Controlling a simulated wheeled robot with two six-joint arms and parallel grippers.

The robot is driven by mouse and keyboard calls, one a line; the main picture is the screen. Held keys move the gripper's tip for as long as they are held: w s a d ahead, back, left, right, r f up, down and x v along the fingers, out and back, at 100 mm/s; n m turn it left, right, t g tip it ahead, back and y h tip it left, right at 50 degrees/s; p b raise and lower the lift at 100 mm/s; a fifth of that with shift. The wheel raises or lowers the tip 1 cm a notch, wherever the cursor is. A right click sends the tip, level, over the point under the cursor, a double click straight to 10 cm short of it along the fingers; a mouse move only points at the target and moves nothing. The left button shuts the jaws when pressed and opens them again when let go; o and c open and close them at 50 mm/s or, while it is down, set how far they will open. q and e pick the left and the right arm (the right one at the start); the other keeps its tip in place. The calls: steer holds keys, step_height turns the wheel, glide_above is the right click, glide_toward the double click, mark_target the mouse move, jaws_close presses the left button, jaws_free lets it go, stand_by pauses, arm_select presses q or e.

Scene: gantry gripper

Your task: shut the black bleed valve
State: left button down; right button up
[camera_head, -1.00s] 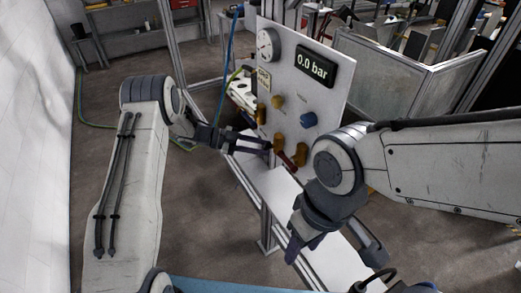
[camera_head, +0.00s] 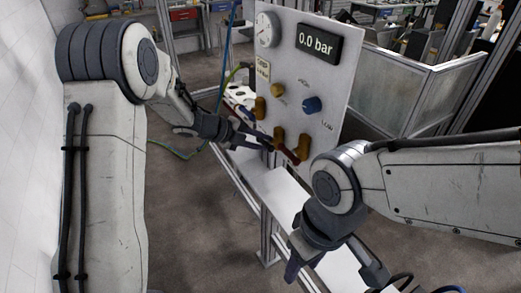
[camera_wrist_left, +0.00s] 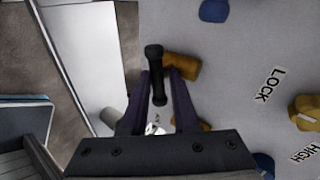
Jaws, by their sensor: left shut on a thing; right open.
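The black bleed valve handle (camera_wrist_left: 155,72) is a short dark bar with rounded ends, in front of a brass fitting (camera_wrist_left: 181,67) on the panel. My left gripper (camera_wrist_left: 161,82) has one finger on each side of the handle and is shut on it. In the head view my left gripper (camera_head: 266,145) reaches in from the left to the lower edge of the panel. The handle is hard to make out there among the dark fingers. My right gripper (camera_head: 334,268) is open and empty, pointing down in front of the panel over the white shelf.
The grey panel (camera_head: 335,85) carries a round gauge (camera_head: 266,30), a display (camera_head: 318,43) reading 0.0 bar, a blue knob (camera_head: 312,104) and several brass fittings. A red handle (camera_head: 289,155) is just right of my left fingertips. The white shelf (camera_head: 266,186) runs below.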

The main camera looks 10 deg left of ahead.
arm_select(q)
steer(key=shift+s+f+m+t+y+b, duration=0.25)
steer(key=shift+m+t+y+b, duration=0.2)
steer(key=shift+b, duration=0.7)
steer(key=c, duration=0.7)
jaws_free()
steer(key=shift+w+r, duration=0.1)
steer(key=shift+r, duration=0.1)
